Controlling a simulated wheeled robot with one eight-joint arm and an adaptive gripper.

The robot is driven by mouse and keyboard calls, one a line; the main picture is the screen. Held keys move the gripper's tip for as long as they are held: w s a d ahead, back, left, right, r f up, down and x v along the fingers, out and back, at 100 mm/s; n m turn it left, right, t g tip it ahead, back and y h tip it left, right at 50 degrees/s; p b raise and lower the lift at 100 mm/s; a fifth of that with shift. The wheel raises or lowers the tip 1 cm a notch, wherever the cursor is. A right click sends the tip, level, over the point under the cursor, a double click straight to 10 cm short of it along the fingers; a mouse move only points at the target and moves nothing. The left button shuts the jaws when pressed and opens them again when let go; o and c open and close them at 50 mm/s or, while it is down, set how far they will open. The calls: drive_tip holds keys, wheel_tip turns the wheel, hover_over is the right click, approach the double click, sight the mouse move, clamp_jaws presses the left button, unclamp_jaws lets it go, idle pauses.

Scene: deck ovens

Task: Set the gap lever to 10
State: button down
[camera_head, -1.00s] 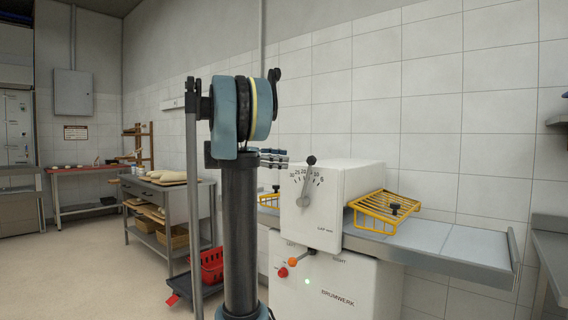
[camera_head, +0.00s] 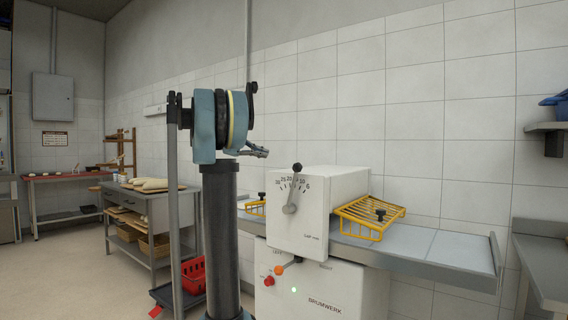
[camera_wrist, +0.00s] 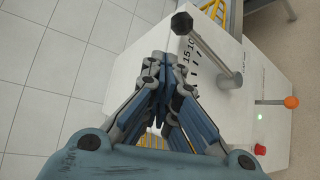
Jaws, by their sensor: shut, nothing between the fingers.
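The gap lever (camera_head: 293,188) is a grey arm with a black knob, mounted on the front of a white machine housing. In the head view it stands nearly upright, leaning slightly right, across a printed number scale (camera_head: 284,184). I cannot read its exact setting. In the wrist view the lever (camera_wrist: 206,50) runs from its pivot up and left to the knob, and the numbers 15 and 10 show beside it. My gripper (camera_head: 266,153) is shut and empty, up and left of the knob. In the wrist view its fingertips (camera_wrist: 163,62) are beside the lever, apart from it.
A yellow wire guard (camera_head: 368,216) and a grey belt table (camera_head: 410,241) extend right of the housing. An orange-knobbed lever (camera_head: 279,270) and a red button (camera_head: 268,281) sit below the dial. A tiled wall stands behind. A red basket (camera_head: 193,275) is on the left.

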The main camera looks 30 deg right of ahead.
wheel_tip(320, 180, up, 4)
drive_tip(key=w+f+m+y, duration=0.1)
drive_tip(key=w+m+y, duration=0.15)
drive_tip(key=m, duration=0.55)
drive_tip(key=s+a+x, duration=0.1)
drive_tip(key=s+x, duration=0.1)
drive_tip(key=x, duration=1)
drive_tip(key=shift+h, duration=0.35)
drive_tip(key=shift+s+d, duration=0.2)
drive_tip(key=shift+s+d+f+m+t+y, duration=0.1)
drive_tip(key=shift+s+d+m+t+y, duration=0.15)
drive_tip(key=shift+s, duration=0.3)
drive_tip(key=shift+s+d+m+t+y, duration=0.15)
drive_tip(key=shift+s+d+t, duration=0.1)
drive_tip(key=shift+s, duration=0.35)
